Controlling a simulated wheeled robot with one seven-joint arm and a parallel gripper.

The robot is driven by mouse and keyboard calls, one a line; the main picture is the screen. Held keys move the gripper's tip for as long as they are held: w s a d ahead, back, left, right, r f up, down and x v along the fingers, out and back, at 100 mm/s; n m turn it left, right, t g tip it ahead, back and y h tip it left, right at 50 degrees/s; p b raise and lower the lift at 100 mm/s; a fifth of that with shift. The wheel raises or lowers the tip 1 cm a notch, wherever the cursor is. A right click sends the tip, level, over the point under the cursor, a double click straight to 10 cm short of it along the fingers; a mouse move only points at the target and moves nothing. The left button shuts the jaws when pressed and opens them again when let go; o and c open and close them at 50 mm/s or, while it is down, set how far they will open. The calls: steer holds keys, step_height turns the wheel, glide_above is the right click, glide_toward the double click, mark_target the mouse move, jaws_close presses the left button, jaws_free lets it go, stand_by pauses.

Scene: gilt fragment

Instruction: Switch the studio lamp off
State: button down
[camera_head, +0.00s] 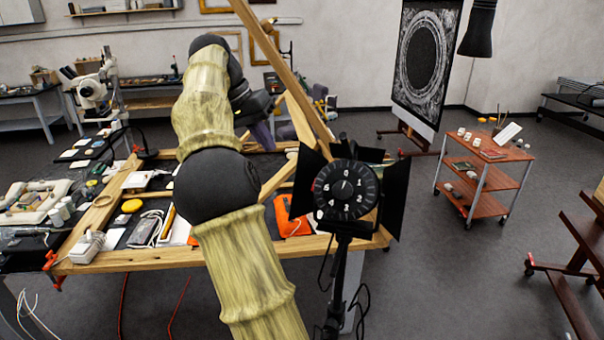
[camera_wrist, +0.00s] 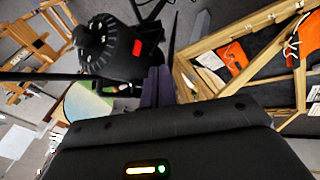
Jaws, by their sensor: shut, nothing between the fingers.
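The studio lamp (camera_head: 365,215) is a black head with open side flaps on a dark stand, right of my arm in the head view. Its numbered round dial (camera_head: 346,188) faces the head camera; I cannot tell its setting for sure. In the wrist view the lamp (camera_wrist: 112,65) is at the upper left, with a red switch-like patch (camera_wrist: 137,47) on its housing. My gripper (camera_head: 263,138) has purple fingers, partly hidden behind my arm, and is left of the lamp. In the wrist view the gripper (camera_wrist: 158,72) is shut and empty, its tips beside the lamp with no clear contact.
A wooden-framed worktable (camera_head: 160,262) with tools and orange items lies behind and left of the lamp. A slanted wooden beam (camera_head: 285,75) rises near my gripper. A cable hangs from the lamp stand. A red trolley (camera_head: 485,180) stands right, with open floor between.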

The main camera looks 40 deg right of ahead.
steer(key=shift+d+f, duration=0.1)
steer(key=shift+f, duration=0.05)
steer(key=s+d+f+p, duration=0.2)
steer(key=s+d+f, duration=0.3)
steer(key=f, duration=0.4)
steer(key=shift+s+d+p, duration=0.15)
steer(key=shift+d+p, duration=0.15)
steer(key=shift+d, duration=0.15)
steer(key=shift+s+f, duration=0.15)
steer(key=shift+f, duration=0.05)
stand_by(0.4)
